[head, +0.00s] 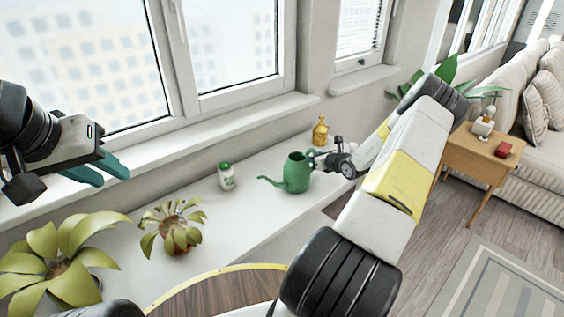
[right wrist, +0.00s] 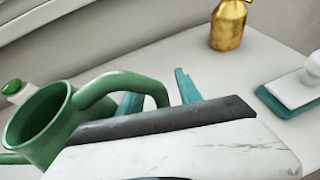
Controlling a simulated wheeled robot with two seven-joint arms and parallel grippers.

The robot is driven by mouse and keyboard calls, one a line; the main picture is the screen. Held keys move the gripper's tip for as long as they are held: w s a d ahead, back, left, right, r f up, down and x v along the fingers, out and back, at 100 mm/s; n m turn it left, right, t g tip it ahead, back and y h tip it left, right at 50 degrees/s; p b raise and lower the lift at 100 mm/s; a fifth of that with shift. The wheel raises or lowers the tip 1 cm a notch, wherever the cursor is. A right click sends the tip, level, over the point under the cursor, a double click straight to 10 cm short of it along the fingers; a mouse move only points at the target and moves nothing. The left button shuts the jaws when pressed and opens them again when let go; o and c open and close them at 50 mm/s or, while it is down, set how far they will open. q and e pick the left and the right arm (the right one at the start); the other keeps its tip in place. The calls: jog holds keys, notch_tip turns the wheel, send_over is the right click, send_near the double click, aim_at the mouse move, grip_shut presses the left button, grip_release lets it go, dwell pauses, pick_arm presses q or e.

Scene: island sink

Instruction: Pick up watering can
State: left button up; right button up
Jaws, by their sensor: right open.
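The green watering can (head: 297,173) stands upright on the white counter, its spout pointing left in the head view. In the right wrist view, the can (right wrist: 45,125) is at the left, with its handle arching right. My right gripper (head: 316,160) is at the handle side of the can. In the right wrist view its teal fingers (right wrist: 158,90) are apart, with the outer part of the handle between them; the gripper's body hides their lower parts. My left gripper (head: 106,174) is raised at the left near the window, empty, its fingers apart.
A white jar with a green lid (head: 226,177) stands left of the can. A gold bottle (head: 320,132) stands behind it. Two potted plants (head: 173,226) (head: 58,262) are at the left. A teal-based white object (right wrist: 298,92) lies at the right in the wrist view.

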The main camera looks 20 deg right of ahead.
grip_shut()
dwell(1.4)
